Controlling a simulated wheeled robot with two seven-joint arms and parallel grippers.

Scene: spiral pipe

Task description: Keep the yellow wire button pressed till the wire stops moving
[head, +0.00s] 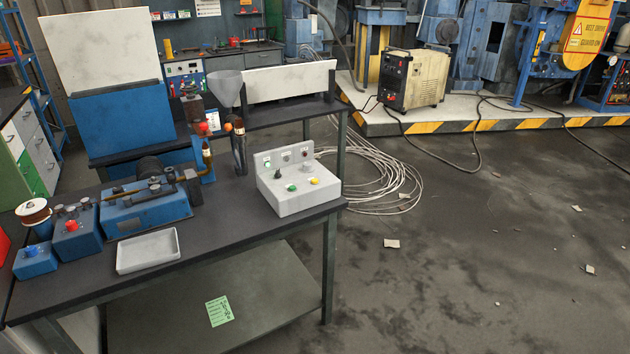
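A light grey control box (297,188) stands at the right end of the dark workbench. The yellow button (314,181) is on its sloping top, to the right of a green button (291,188). A black switch (278,174) sits behind the green button. Small indicators are on the box's upright back panel. A spool with reddish-brown wire (33,211) stands at the left end of the bench, near a blue machine (147,212). Whether the wire moves cannot be told from one frame. Neither of my grippers is in view.
An empty light grey tray (148,267) lies at the bench's (240,236) front. A grey funnel (227,88) stands behind the blue machine. Loose coiled cable (385,196) lies on the floor at the right. The space in front of the control box looks clear.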

